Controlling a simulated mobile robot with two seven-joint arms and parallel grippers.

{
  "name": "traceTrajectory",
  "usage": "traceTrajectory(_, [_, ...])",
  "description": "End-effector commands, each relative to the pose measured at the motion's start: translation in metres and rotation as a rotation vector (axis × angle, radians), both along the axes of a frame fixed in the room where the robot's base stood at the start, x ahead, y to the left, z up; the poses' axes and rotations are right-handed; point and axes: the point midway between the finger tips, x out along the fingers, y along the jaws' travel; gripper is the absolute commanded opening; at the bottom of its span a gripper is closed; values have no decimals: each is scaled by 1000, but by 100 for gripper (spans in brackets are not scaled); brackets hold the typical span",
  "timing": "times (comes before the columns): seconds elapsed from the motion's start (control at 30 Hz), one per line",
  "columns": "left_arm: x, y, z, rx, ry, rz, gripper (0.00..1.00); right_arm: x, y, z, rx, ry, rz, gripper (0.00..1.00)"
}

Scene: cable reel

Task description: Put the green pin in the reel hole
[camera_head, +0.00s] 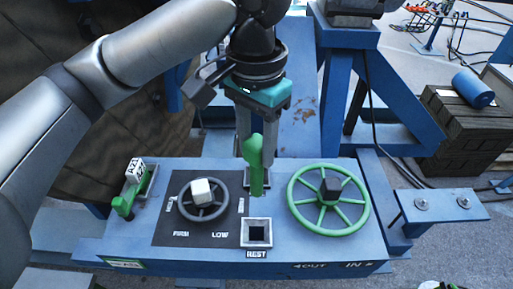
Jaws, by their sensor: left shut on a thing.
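The green pin (256,165) is upright between the fingers of my left gripper (255,152), which is shut on it. The pin's lower end overlaps a square socket (269,181) at the back of the blue panel (302,252); I cannot tell whether it is inside or in front of it. An empty square holder marked REST (257,243) is nearer the front edge. Which opening is the reel hole is not clear. My right gripper is not in view.
A green handwheel (292,203) stands right of the pin and a dark handwheel (222,209) left of it. A green lever (122,205) is at the panel's left. A blue frame (334,95) rises behind.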

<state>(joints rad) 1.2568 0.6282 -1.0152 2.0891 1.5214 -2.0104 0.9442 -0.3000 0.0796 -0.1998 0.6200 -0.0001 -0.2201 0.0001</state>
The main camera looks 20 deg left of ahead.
Motion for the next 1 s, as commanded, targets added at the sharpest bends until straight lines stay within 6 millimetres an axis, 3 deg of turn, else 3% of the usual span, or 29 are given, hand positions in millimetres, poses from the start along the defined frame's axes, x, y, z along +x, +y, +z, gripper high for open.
traceTrajectory(0.6, [1, 0, 37, -2, -4, 2, 0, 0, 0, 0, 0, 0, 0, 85])
traceTrajectory(1.0, [0, 0, 42, -2, -1, 2, 0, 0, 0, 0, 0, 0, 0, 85])
